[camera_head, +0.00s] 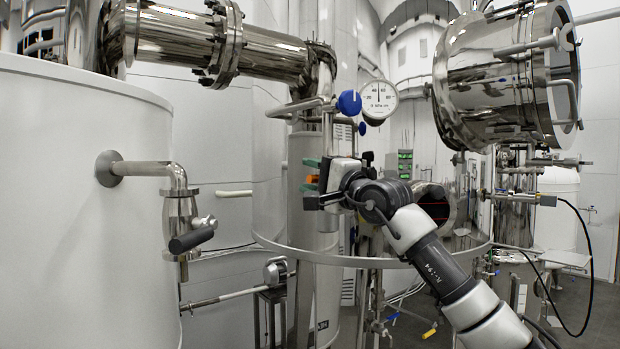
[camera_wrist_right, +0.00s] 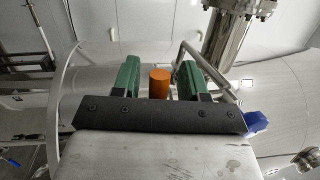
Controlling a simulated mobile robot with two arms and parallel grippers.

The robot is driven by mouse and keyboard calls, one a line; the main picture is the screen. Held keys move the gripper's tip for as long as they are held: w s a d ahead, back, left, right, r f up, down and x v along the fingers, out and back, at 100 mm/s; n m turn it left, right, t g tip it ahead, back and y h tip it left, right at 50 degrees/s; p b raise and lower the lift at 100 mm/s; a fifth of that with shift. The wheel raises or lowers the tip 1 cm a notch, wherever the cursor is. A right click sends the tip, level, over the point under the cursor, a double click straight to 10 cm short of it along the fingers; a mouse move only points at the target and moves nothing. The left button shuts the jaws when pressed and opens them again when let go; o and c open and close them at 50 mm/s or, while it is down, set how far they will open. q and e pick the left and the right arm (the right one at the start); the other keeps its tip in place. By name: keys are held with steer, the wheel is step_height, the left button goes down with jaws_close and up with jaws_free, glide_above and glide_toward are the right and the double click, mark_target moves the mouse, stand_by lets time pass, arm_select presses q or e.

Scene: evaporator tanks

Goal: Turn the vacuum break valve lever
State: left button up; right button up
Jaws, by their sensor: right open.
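My right gripper (camera_head: 309,175) is in front of the upright steel column in the middle of the head view. Its two green fingers are apart. In the right wrist view the fingers (camera_wrist_right: 160,76) stand either side of a short orange cylinder (camera_wrist_right: 159,84), with gaps on both sides. The orange piece (camera_head: 313,180) also shows between the fingers in the head view; I cannot tell if it is the lever's end. A valve with a dark handle (camera_head: 191,239) hangs from the left tank's pipe, well left of the gripper. My left gripper is not in view.
A pressure gauge (camera_head: 379,100) and a blue round knob (camera_head: 349,103) are above the gripper. A large white tank (camera_head: 80,220) fills the left. A big steel vessel (camera_head: 500,80) is upper right. A curved rail (camera_head: 300,249) runs below the gripper.

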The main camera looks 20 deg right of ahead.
steer(key=b+v, duration=0.4)
steer(key=v, duration=0.6)
steer(key=shift+d+f, duration=0.1)
